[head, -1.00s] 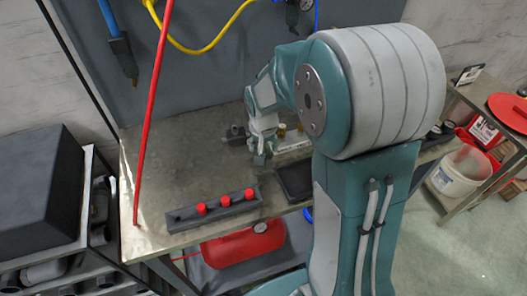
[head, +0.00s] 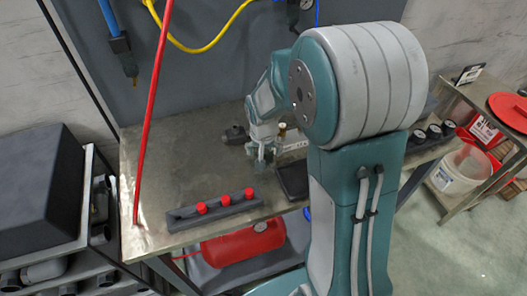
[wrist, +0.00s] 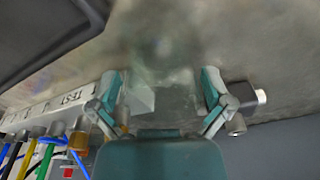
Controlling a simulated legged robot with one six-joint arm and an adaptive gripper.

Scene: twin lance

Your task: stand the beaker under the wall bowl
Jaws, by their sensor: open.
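My gripper (head: 264,160) is over the workbench (head: 150,170), near its middle, pointing down. In the wrist view my gripper (wrist: 160,88) has its two fingers spread wide apart. A pale, see-through shape (wrist: 141,98) shows between the fingers, closer to the left one; I cannot tell whether it is the beaker or whether a finger touches it. No beaker is clear in the head view, where my arm covers part of the bench. A dark fitting with a gauge (head: 292,14) hangs on the wall panel at the top; I cannot make out a bowl on it.
A grey rack with red knobs (head: 214,206) lies along the bench's front edge. A dark tray (head: 292,180) is right of my gripper. A manifold with coloured hoses (wrist: 65,105) is close by at left. A red rod (head: 150,120) leans at left.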

